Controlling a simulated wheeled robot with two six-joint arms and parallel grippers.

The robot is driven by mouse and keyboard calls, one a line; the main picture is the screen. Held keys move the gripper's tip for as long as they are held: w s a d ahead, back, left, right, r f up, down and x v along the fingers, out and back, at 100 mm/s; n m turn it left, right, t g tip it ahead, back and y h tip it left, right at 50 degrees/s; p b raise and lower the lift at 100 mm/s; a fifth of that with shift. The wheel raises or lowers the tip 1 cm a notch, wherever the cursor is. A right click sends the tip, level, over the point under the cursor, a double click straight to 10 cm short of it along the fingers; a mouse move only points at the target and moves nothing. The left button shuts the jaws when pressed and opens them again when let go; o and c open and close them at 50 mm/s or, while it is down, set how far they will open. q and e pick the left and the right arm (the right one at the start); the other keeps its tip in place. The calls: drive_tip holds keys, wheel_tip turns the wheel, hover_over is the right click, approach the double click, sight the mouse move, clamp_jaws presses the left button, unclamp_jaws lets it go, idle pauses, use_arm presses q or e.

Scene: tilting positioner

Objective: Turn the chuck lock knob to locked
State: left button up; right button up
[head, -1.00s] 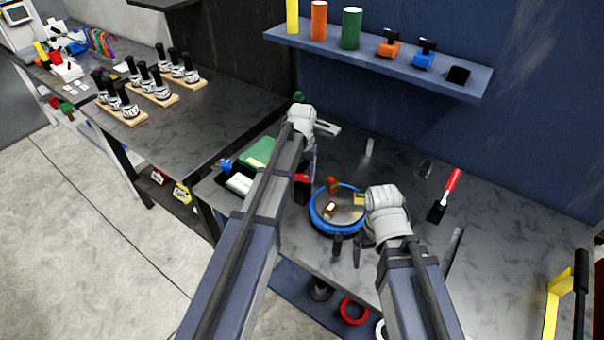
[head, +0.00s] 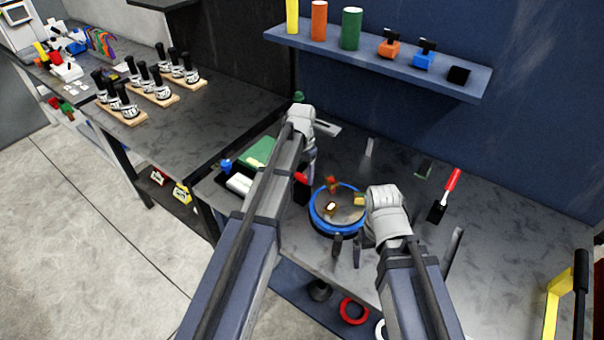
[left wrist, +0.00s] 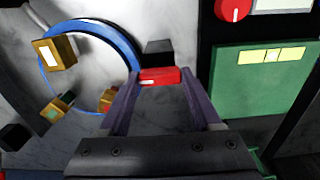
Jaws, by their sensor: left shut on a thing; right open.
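The round chuck plate with a blue rim (head: 317,222) lies on the bench and also shows at upper left in the left wrist view (left wrist: 130,45). Brass and orange blocks (left wrist: 60,52) stand on it. Beside it is a red knob (left wrist: 160,76) on a black block (left wrist: 158,48); both show in the head view, the knob (head: 301,177) above the block (head: 301,194). My left gripper (left wrist: 160,80) is shut on the red knob, its fingers on either side. My right gripper (head: 372,224) is open at the chuck's right side; its wrist hides most of its fingers.
A red dial with a white mark (left wrist: 234,9) sits at the top of the left wrist view. A green box (head: 259,151) and a white part (head: 239,184) lie left of my left arm. Dark posts (head: 337,245) stand before the chuck. A red-handled tool (head: 450,185) stands at right.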

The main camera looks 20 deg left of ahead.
sight(302, 175)
use_arm(q)
drive_tip(key=o, duration=1.4)
drive_tip(key=shift+r, duration=0.15)
wheel_tip(302, 175, up, 8)
drive_tip(key=p, duration=0.8)
drive_tip(key=shift+f, duration=0.2)
drive_tip(key=shift+f, duration=0.15)
wheel_tip(302, 175, down, 8)
drive_tip(key=b, duration=0.8)
drive_tip(key=shift+r, duration=0.2)
